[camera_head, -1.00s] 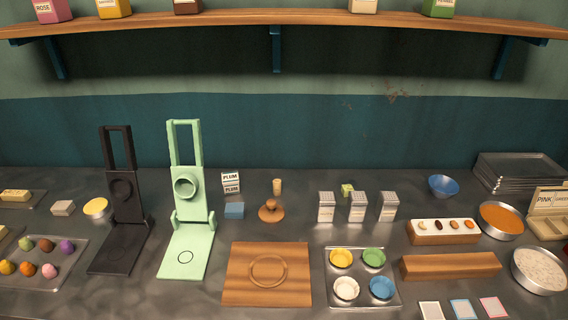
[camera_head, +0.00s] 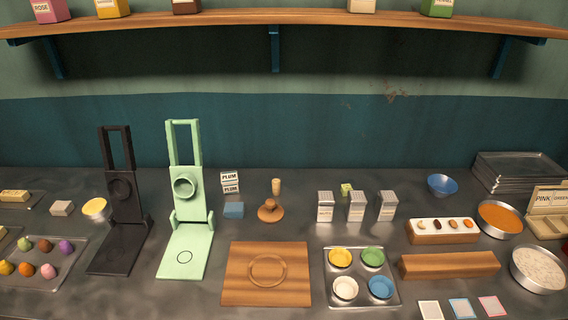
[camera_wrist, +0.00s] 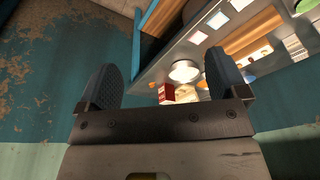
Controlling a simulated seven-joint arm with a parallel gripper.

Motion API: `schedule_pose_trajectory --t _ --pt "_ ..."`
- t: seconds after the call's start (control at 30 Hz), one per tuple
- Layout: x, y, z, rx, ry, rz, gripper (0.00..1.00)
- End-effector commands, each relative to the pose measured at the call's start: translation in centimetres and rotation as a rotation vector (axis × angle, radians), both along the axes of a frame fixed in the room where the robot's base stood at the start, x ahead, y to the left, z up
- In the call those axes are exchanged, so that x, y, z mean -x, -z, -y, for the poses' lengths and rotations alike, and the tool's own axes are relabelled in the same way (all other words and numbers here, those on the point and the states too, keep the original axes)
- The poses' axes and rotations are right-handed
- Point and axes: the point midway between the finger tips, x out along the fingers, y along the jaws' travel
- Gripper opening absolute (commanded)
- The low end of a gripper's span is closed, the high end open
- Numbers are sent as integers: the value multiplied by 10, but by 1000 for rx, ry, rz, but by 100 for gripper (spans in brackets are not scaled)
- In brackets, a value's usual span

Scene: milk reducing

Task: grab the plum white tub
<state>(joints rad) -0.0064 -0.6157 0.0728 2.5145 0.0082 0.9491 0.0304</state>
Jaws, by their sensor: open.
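The plum tub (camera_head: 230,182) stands near the back of the counter, just right of the pale green press. It looks like two small white pieces stacked, each with a PLUM label; I cannot tell whether they are one tub or two. My gripper (camera_wrist: 162,62) shows only in the wrist view, with its two dark fingers wide apart and no object held. That view is tilted toward the wall and the counter, and I cannot make out the plum tub in it. The gripper is out of the head view.
A wooden knob (camera_head: 270,211) is to the right and a wooden board (camera_head: 267,275) in front. A shelf (camera_head: 290,17) runs above.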

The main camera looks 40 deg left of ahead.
Motion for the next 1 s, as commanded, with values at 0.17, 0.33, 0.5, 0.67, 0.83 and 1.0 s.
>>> schedule_pose_trajectory --t 0.17,0.33,0.5,0.67,0.83,1.0 --pt "-23 -6 -19 -47 10 -32 92" --pt "-53 -14 -47 -110 28 -79 92" --pt "-84 -19 -81 -173 47 -134 92" --pt "-111 -22 -116 -228 68 -191 92" --pt "-139 -23 -157 -282 87 -257 92" --pt "-163 -21 -201 -329 110 -327 92"
